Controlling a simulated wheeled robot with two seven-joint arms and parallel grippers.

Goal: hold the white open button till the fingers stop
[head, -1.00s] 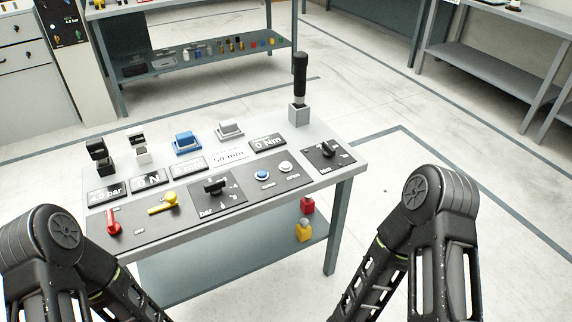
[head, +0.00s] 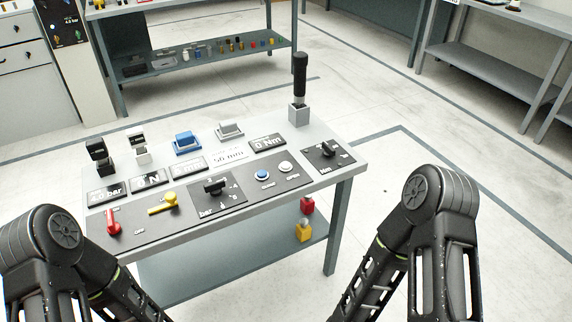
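The white open button (head: 285,167) is a small round cap on the dark panel (head: 276,182), near the right side of the control table. A blue button (head: 262,174) sits just left of it. Nothing touches the white button in this view. My two arms come in at the lower left and lower right corners, pointing down out of the frame. Neither gripper is in view, so their fingers are hidden. The testing machine's fingers are not clearly identifiable here.
The grey table (head: 345,168) also carries a red lever (head: 112,224), a yellow lever (head: 163,203), a black bar knob (head: 214,186), a Nm knob (head: 327,150) and several display plates. A black-handled tool (head: 300,76) stands upright in a grey holder at the back right. The floor to the right is open.

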